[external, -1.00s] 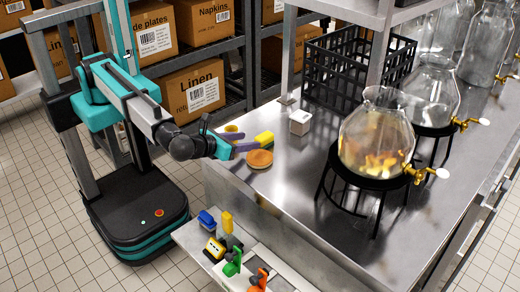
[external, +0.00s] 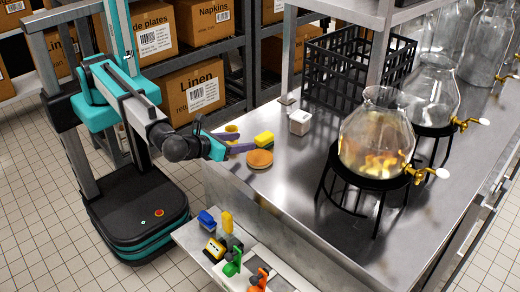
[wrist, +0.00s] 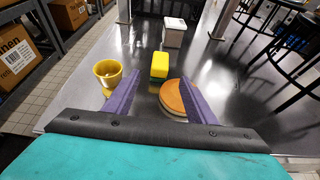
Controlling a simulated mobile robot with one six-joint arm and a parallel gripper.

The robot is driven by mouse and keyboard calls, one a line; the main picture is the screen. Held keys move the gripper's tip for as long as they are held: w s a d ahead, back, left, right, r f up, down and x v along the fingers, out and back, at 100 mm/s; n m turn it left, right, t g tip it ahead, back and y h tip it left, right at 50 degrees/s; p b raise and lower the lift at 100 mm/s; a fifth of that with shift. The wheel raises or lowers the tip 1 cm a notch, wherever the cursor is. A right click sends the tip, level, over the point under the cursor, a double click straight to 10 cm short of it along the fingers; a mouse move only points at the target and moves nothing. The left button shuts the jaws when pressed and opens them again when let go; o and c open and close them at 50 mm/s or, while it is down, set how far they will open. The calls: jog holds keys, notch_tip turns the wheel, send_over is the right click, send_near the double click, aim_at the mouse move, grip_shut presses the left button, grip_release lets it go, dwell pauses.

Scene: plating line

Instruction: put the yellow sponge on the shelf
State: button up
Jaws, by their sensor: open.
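The yellow sponge (external: 264,139) stands on the metal counter near its left edge. In the wrist view the sponge (wrist: 159,65) has a green side and lies just beyond the fingertips, roughly between their lines. My gripper (external: 240,142) is open and empty; its purple fingers (wrist: 160,80) point at the sponge with no visible contact. A metal shelf (external: 340,9) on posts runs above the counter at the back. Dark rack shelves (external: 222,45) with boxes stand behind at the left. I cannot tell which shelf is meant.
A round orange-brown bun-like object (wrist: 175,98) lies by the right finger. A yellow cup (wrist: 108,72) stands left of the left finger. A white box (external: 300,122) and a black crate (external: 350,70) are farther back. Glass dispensers (external: 378,135) on stands fill the right.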

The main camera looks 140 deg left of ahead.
aim_at(263, 139)
jog(key=shift+d+b, duration=0.4)
jog(key=shift+b, duration=0.35)
jog(key=shift+d+r+b, duration=0.5)
jog(key=shift+d+b, duration=0.1)
jog(key=p+x, duration=0.1)
jog(key=x, duration=0.6)
jog(key=shift+a+f, duration=0.1)
jog(key=shift+a, duration=0.25)
jog(key=shift+a+f, duration=0.2)
jog(key=shift+a, duration=0.25)
jog(key=shift+a, duration=0.1)
jog(key=shift+p+x, duration=0.65)
jog(key=shift+x, duration=1.85)
